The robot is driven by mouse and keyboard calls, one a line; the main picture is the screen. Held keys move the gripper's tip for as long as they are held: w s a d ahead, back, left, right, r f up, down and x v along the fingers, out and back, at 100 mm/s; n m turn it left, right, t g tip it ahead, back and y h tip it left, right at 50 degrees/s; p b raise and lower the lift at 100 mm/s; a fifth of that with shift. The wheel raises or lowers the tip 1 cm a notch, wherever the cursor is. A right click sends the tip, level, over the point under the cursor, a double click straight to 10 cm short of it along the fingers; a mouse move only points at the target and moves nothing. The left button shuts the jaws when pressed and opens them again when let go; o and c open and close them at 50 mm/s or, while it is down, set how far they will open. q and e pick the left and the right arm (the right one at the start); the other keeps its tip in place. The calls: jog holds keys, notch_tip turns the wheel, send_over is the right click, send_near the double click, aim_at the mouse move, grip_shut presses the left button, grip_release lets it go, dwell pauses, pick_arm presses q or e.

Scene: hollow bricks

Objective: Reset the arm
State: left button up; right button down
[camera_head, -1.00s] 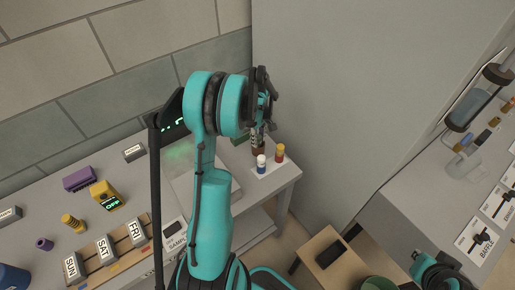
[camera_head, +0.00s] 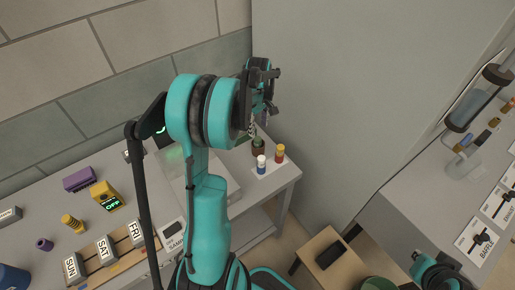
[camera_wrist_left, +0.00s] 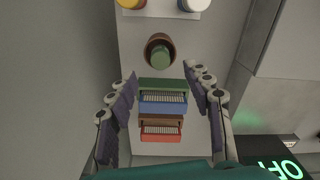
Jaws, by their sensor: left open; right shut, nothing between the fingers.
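My left arm rises through the middle of the head view, bent at its teal joint. My left gripper (camera_head: 266,95) is at the far end, above the back right corner of the left table. In the left wrist view it is open (camera_wrist_left: 160,76), with dark padded fingers apart and nothing held. Between the fingers, lower down, lie green, blue (camera_wrist_left: 163,107), brown and red (camera_wrist_left: 161,130) rack-like blocks. A brown pot (camera_wrist_left: 160,48) with a green top stands beyond the fingertips. Part of my right arm shows at the lower right of the head view; its gripper is not visible.
White-and-blue (camera_head: 261,164) and yellow-and-red (camera_head: 279,153) bottles stand at the left table's right edge. A yellow device (camera_head: 104,193) and day-labelled blocks (camera_head: 104,248) are at left. A small wooden stool (camera_head: 334,266) stands between the tables. Grey wall is behind the gripper.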

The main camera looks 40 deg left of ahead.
pick_arm(q)
jog(key=s+d+r+m+t+b, duration=0.1)
jog(key=s+d+r+m+t, duration=0.15)
jog(key=d+r+m, duration=0.35)
jog(key=s+d+r+m+t+b, duration=0.1)
jog(key=s+d+r+m, duration=0.15)
jog(key=d, duration=0.55)
jog(key=s+d+f+m+t+b, duration=0.1)
jog(key=s+d+f+m+t, duration=0.2)
jog(key=s+d+m, duration=0.6)
jog(key=shift+s+d+t+b, duration=0.4)
jog(key=shift+s+d, duration=0.2)
jog(key=shift+d, duration=0.25)
dwell(1.2)
